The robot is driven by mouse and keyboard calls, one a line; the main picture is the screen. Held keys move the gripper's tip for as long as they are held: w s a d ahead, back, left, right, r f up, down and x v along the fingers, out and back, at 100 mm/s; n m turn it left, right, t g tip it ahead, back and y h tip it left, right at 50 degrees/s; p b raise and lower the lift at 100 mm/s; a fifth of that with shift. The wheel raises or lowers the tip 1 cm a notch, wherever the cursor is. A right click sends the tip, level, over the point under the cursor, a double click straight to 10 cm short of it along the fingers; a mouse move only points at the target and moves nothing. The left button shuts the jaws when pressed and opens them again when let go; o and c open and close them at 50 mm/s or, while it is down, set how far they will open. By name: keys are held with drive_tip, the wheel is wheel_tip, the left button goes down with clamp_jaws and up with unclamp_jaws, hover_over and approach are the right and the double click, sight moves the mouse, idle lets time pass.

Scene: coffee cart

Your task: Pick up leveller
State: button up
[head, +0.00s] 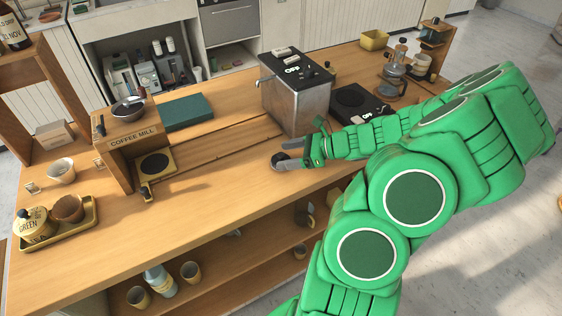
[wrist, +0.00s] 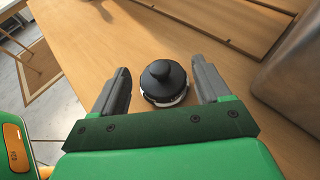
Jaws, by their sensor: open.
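The leveller (wrist: 163,82) is a round black piece with a knob on top and a pale metallic lower rim. It stands upright on the wooden counter. In the wrist view my gripper (wrist: 164,78) is open, with one finger on each side of the leveller and small gaps between. In the head view my gripper (head: 287,153) reaches down in front of the metal machine, and the leveller (head: 279,159) shows as a small dark shape, partly hidden by the fingers.
The metal box machine (head: 290,105) stands just behind my gripper. The coffee mill (head: 134,143) stands to the left, with a teal mat (head: 188,112) behind. A black scale (head: 357,102) and glass brewer (head: 396,78) are to the right.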

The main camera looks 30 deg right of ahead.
sight(283, 155)
drive_tip(key=shift+x, duration=2.2)
drive_tip(key=shift+r, duration=0.1)
clamp_jaws()
